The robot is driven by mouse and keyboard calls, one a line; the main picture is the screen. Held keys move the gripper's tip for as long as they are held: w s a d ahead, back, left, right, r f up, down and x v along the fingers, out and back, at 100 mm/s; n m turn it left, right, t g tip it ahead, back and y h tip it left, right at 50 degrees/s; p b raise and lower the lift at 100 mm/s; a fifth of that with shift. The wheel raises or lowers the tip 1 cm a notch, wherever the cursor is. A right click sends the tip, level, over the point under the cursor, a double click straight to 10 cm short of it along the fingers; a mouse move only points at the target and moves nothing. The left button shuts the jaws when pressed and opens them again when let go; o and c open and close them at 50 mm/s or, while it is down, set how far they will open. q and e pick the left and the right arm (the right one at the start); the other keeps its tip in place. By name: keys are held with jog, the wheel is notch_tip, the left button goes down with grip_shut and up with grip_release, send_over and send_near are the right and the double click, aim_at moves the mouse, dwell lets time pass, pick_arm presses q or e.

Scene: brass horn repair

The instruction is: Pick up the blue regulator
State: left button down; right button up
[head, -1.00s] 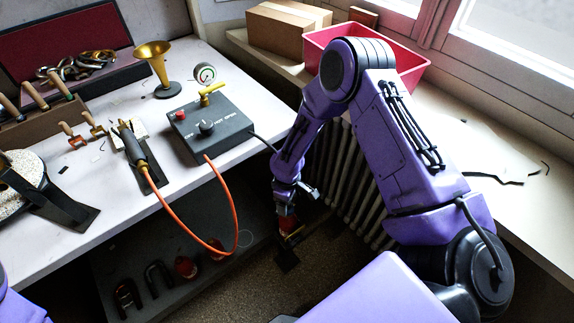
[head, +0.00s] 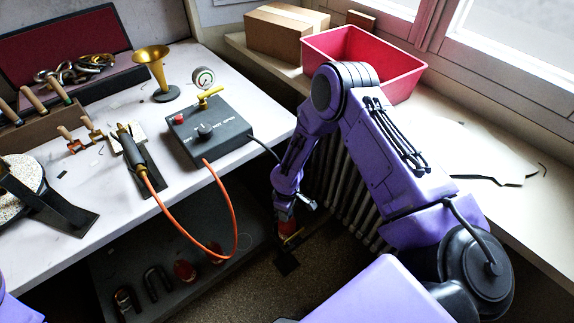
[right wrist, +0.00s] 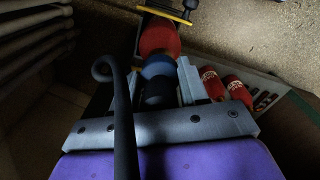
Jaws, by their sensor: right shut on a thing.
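In the right wrist view a blue part (right wrist: 159,67), apparently the blue regulator, sits between the fingers of my right gripper (right wrist: 160,85), with a dark part in front of it. A red rounded body (right wrist: 158,38) is in line just beyond the blue part; whether they are joined is unclear. A yellow-and-black piece (right wrist: 166,12) is at its far end. In the head view my right gripper (head: 285,208) hangs low beside the bench, over the floor, with red (head: 287,226) showing below it. The blue part is not distinguishable there. My left gripper is out of view.
A ribbed radiator (head: 335,205) is close on the other side. The bench holds a control box (head: 210,140) with an orange hose (head: 172,210) looping over the edge.

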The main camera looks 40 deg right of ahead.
jog(key=shift+w+r, duration=0.1)
jog(key=shift+r, duration=0.4)
jog(key=s+a+r+p, duration=0.2)
jog(key=s+a+r, duration=0.2)
jog(key=r, duration=0.4)
jog(key=s+a+r+p, duration=0.3)
jog(key=s+a+r, duration=0.2)
jog(key=s+r, duration=0.2)
notch_tip(320, 180, up, 2)
